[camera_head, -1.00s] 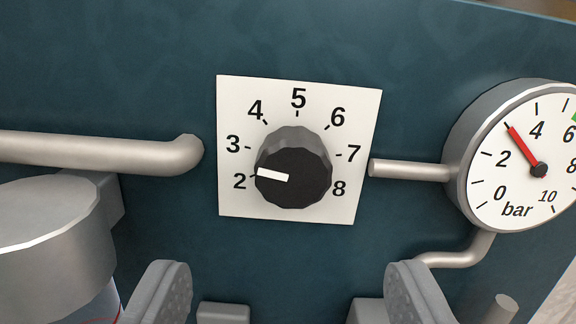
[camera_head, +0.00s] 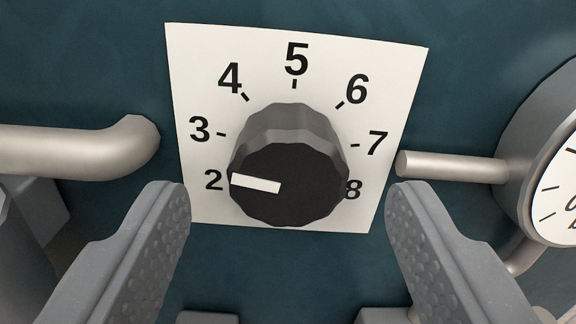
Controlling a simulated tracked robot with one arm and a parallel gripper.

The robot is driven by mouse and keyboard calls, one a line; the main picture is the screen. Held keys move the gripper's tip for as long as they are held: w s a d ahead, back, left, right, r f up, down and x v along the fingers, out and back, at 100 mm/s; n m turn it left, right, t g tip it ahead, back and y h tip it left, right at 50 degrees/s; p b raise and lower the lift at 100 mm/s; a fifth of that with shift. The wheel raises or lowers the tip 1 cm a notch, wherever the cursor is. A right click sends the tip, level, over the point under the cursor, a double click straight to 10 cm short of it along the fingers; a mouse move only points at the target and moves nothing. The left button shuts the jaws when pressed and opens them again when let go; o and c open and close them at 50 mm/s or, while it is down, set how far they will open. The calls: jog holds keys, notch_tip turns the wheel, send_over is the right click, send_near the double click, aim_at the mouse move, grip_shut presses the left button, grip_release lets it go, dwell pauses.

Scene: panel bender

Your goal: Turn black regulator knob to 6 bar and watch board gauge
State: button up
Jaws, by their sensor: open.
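The black regulator knob (camera_head: 288,175) sits in the middle of the view on a white scale plate (camera_head: 199,88) marked 2 to 8. Its white pointer mark points left, at about the 2. My gripper (camera_head: 288,205) is open, with one grey studded finger to the lower left of the knob and one to the lower right. Neither finger appears to touch the knob. The board gauge (camera_head: 548,165) is cut off at the right edge; only part of its rim and white face shows, and its needle is out of view.
A blue-green board (camera_head: 290,270) lies behind the plate. A metal pipe (camera_head: 80,145) comes in from the left and bends into the board. A short pipe (camera_head: 452,167) runs from beside the plate to the gauge. A grey cylindrical part (camera_head: 22,260) stands at the lower left.

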jog(key=shift+w+r+p, duration=0.15)
jog(key=shift+w+p, duration=0.75)
jog(key=shift+p, duration=1.55)
jog(key=shift+w, duration=0.1)
jog(key=shift+w+p, duration=0.15)
jog(key=shift+p, duration=0.5)
jog(key=shift+f, duration=0.2)
